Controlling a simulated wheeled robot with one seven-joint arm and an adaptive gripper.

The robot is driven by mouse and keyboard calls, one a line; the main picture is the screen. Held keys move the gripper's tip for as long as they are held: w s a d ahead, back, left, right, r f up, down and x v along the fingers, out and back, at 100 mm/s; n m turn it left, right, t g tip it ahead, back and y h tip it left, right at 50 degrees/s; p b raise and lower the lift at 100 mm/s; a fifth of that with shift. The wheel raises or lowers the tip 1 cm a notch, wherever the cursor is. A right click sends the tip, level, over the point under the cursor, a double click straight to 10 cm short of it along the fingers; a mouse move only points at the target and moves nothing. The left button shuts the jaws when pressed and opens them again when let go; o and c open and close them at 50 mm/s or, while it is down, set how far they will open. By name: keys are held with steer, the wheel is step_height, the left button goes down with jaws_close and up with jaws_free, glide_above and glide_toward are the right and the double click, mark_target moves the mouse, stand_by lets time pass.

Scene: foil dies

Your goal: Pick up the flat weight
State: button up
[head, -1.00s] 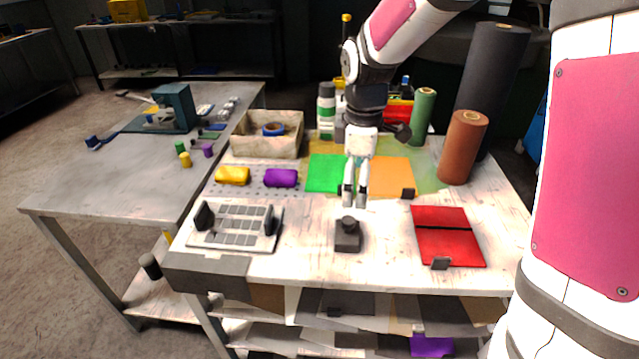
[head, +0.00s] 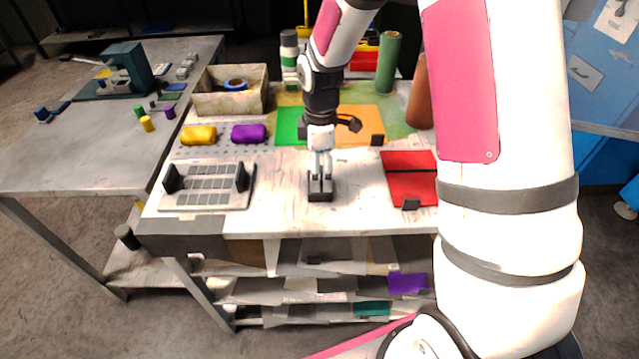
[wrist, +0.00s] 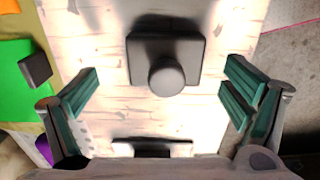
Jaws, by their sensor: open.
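A dark square block with a round knob on top, likely the flat weight, stands on the white worktable (head: 280,212). In the head view the block (head: 320,196) is directly under my gripper (head: 320,177), whose fingertips overlap its upper part. In the wrist view the block (wrist: 190,48) and its knob lie between my open fingers, slightly beyond the fingertips. My gripper (wrist: 160,92) is empty, with clear gaps on both sides of the block. Whether the fingers are level with the knob cannot be told.
A grey tray (head: 207,200) with dark uprights stands left, and a red folder (head: 409,165) lies right. Smaller dark blocks rest on the orange sheet (head: 358,115) and the folder. A bin (head: 205,100) and rolls (head: 388,62) stand behind. The table around the block is clear.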

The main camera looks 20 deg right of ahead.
steer(key=f, duration=0.4)
steer(key=shift+s+a+f, duration=0.15)
steer(key=shift+s+a, duration=0.05)
steer(key=shift+s, duration=0.05)
steer(key=c, duration=1.8)
steer(key=shift+c, duration=1.2)
